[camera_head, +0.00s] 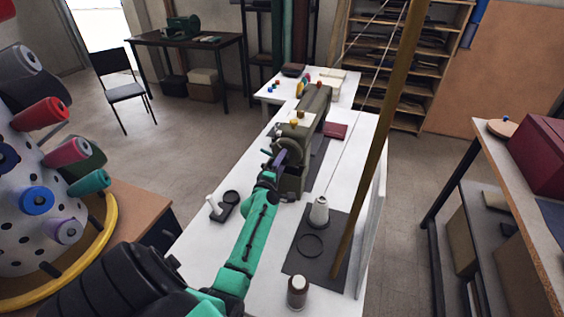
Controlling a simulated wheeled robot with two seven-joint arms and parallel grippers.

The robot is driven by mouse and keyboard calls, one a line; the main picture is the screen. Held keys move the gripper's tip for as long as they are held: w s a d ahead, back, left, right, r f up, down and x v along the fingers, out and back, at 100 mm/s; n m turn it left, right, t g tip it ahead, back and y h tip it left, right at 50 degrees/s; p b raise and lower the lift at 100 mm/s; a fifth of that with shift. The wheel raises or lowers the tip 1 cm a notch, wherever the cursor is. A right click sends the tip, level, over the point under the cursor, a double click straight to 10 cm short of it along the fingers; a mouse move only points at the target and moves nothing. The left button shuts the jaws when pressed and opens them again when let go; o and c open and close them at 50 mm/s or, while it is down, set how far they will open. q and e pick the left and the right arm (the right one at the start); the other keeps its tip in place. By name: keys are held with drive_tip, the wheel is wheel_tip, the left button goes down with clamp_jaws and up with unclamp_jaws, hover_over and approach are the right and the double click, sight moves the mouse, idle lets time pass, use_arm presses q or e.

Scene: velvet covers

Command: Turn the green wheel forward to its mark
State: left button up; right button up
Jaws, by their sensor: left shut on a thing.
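An olive-green sewing machine (296,130) stands on the long white table. The wheel (291,150) is at its near end; it looks dark, small and partly hidden by my gripper. My left arm reaches up from the bottom of the view, and my left gripper (277,160) is at the wheel's left side, shut on its rim. The fingertips are too small to make out in detail. I cannot make out the mark. My right gripper is not in view.
On the white table (190,250), a white thread cone (319,212) stands on a dark mat beside a slanted wooden post (378,145). A brown-and-white spool (297,291) is at the near edge. A black stand (223,206) is left of my arm. A large spool rack (25,170) fills the left.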

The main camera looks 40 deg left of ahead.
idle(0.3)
use_arm(q)
drive_tip(key=o, duration=1.4)
drive_tip(key=shift+s, duration=0.15)
drive_tip(key=b+v, duration=0.2)
drive_tip(key=v, duration=1.2)
drive_tip(key=shift+s+d, duration=0.1)
drive_tip(key=shift+s, duration=0.05)
